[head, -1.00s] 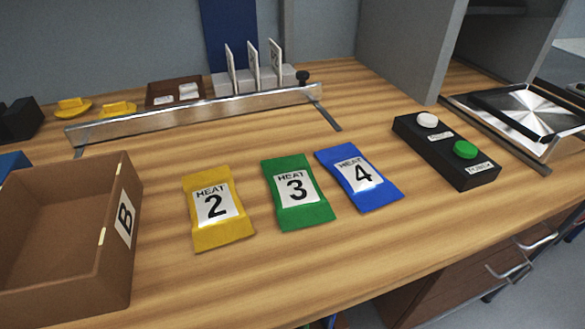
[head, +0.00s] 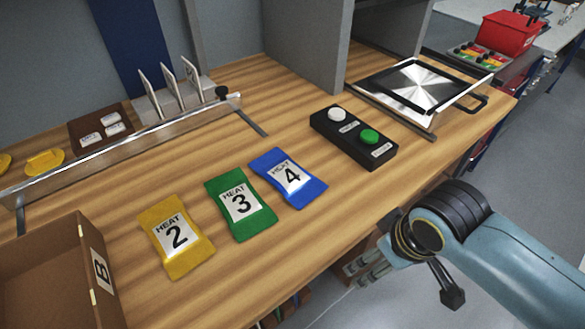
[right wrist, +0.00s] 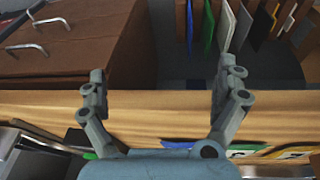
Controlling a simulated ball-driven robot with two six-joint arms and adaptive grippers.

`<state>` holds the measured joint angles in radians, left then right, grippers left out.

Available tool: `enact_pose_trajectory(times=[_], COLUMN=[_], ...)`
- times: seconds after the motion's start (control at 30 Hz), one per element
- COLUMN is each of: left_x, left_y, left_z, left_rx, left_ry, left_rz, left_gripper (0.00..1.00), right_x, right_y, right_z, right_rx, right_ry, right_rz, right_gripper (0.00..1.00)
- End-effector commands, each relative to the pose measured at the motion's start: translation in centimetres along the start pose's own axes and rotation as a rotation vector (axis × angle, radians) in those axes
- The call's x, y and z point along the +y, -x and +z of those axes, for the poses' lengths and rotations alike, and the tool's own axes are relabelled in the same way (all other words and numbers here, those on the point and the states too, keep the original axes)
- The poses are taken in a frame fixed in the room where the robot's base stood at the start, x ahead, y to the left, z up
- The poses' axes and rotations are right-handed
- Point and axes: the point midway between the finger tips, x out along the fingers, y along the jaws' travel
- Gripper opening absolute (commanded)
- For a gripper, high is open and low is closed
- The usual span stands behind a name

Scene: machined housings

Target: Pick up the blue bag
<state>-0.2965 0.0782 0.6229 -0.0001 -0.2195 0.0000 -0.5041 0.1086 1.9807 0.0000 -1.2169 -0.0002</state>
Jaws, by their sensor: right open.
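The blue bag (head: 289,178) lies flat on the wooden bench, with a white label reading HEAT 4. It is the rightmost of a row of three bags. My right gripper (head: 362,269) is in front of the bench's front edge, to the lower right of the blue bag and apart from it. In the right wrist view, my right gripper (right wrist: 165,82) has its fingers spread with nothing between them. Strips of the bags show at the bottom of that view, partly hidden by the gripper body. My left gripper is not in view.
Beside the blue bag lie a green bag (head: 241,204) and a yellow bag (head: 176,237). A brown box marked B (head: 95,270) stands at the lower left. A black button box (head: 352,137) is to the right of the bags. A metal rail (head: 120,150) runs behind them.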

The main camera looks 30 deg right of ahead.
Motion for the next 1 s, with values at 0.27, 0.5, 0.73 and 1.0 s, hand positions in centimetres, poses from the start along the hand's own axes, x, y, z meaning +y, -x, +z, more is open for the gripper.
enact_pose_trajectory(times=[0.27, 0.5, 0.73, 1.0], left_x=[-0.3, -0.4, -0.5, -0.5], left_y=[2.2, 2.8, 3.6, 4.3], left_z=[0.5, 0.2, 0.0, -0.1], left_rx=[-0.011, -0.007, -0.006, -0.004], left_ry=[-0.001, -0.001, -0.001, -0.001], left_rz=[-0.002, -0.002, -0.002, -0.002], left_gripper=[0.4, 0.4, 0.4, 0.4], right_x=[0.1, -0.5, -1.7, -3.2], right_y=[5.4, 4.4, 5.5, 8.1], right_z=[-5.9, -11.4, -18.9, -25.4], right_rx=[-0.022, -0.086, -0.165, -0.242], right_ry=[0.015, 0.037, 0.086, 0.152], right_rz=[-0.004, -0.025, -0.067, -0.113], right_gripper=[1.0, 1.0, 1.0, 1.0])
